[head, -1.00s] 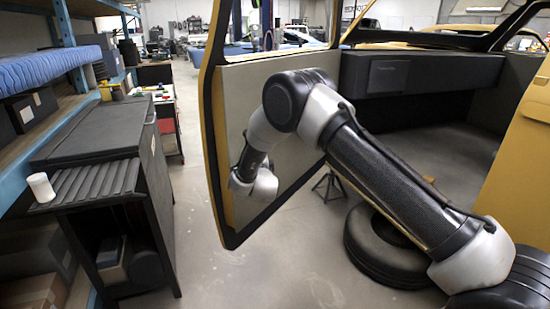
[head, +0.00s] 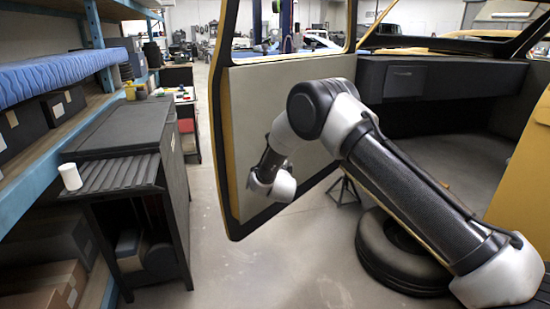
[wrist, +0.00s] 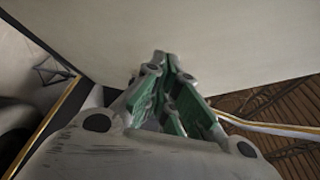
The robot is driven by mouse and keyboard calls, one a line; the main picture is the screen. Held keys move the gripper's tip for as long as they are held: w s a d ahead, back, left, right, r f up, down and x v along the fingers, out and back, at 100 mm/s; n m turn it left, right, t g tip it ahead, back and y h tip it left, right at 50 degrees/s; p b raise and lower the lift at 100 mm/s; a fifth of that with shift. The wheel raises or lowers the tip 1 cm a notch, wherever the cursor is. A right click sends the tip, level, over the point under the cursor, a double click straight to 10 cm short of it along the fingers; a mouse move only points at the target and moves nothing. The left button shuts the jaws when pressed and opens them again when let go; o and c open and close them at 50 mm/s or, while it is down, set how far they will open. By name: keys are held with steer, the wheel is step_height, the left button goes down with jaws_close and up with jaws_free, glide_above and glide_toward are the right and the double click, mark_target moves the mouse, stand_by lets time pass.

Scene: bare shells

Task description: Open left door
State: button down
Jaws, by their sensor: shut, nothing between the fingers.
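The left door (head: 290,90) is a yellow-edged vehicle door with a black frame and a pale inner panel, standing swung out from the cab in the head view. In the wrist view its pale panel (wrist: 235,50) fills the top. My gripper (wrist: 162,58) is shut and empty, with its green-padded fingers pointing at that panel. I cannot tell whether the fingertips touch it. In the head view my wrist is in front of the panel's lower part, and the fingers are not clearly seen.
A black dashboard (head: 450,75) shows inside the cab, with a tyre (head: 385,255) on the floor below. A dark cabinet (head: 135,145) with a white cup (head: 70,177) stands left of the door, beside a blue shelf rack (head: 20,200). Clear floor lies between cabinet and door.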

steer(key=s+a, duration=0.4)
steer(key=s, duration=0.5)
steer(key=s+a+f+n+g+y, duration=0.1)
steer(key=s+f+n+g, duration=0.25)
steer(key=f, duration=0.35)
steer(key=s+a+f+n+g+y, duration=0.1)
steer(key=s+f+n+g, duration=0.25)
steer(key=f+n, duration=0.2)
steer(key=s+d+n+g, duration=0.3)
steer(key=s+n+g, duration=0.1)
steer(key=s+g, duration=0.15)
steer(key=s+d+r+n+h, duration=0.1)
steer(key=s+d+r, duration=1)
steer(key=d, duration=0.3)
steer(key=s+d+r+n+h, duration=0.1)
steer(key=s+d+r, duration=1)
steer(key=d, duration=0.4)
steer(key=s+d+r+n+g+h, duration=0.1)
steer(key=s+d+r+h, duration=0.1)
steer(key=s+d+r, duration=0.9)
steer(key=d+r, duration=0.1)
steer(key=d, duration=0.3)
steer(key=shift+s+d+r+n, duration=0.25)
steer(key=shift+r+n, duration=0.05)
